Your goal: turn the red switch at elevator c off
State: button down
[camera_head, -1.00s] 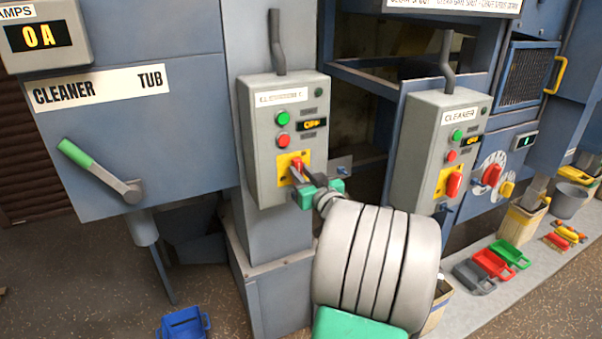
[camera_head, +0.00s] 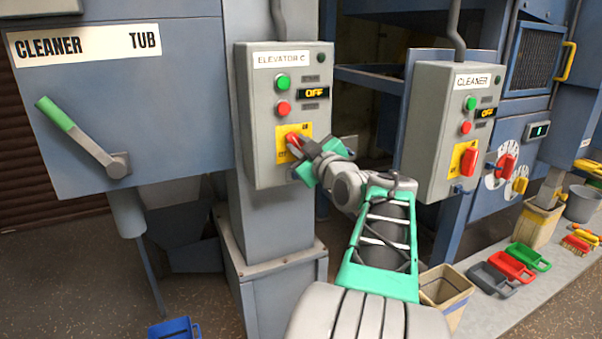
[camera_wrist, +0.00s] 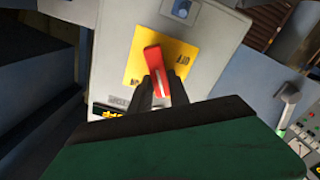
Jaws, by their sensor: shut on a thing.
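The grey control box labelled ELEVATOR C (camera_head: 262,120) is mounted on a column left of centre in the head view. Its red switch (camera_head: 291,141) sits on a yellow plate (camera_head: 307,131) low on the box; its lower part is partly hidden by my gripper. In the wrist view the red switch (camera_wrist: 153,62) stands tilted on the yellow plate (camera_wrist: 178,56). My gripper (camera_head: 300,160) is at the switch, and its two dark fingers (camera_wrist: 158,90) are shut on the lower end of it. The box display (camera_head: 314,94) reads OFF.
A similar box labelled CLEANER (camera_head: 455,130) with its own red switch (camera_head: 468,161) is to the right. A green-handled lever (camera_head: 85,140) is on the CLEANER TUB panel at left. A bin (camera_head: 445,287) and scoops (camera_head: 511,264) stand lower right.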

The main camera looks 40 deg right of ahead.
jog(key=n+b, duration=0.3)
jog(key=b, duration=0.2)
jog(key=n+b, duration=0.4)
jog(key=b, duration=0.2)
jog(key=f+n+b, duration=0.1)
jog(key=n+b, duration=0.3)
jog(key=b, duration=0.2)
jog(key=shift+w+a, duration=0.1)
jog(key=shift+a, duration=0.15)
jog(key=shift+n, duration=0.4)
jog(key=c, duration=1.2)
grip_release()
jog(key=shift+c, duration=0.2)
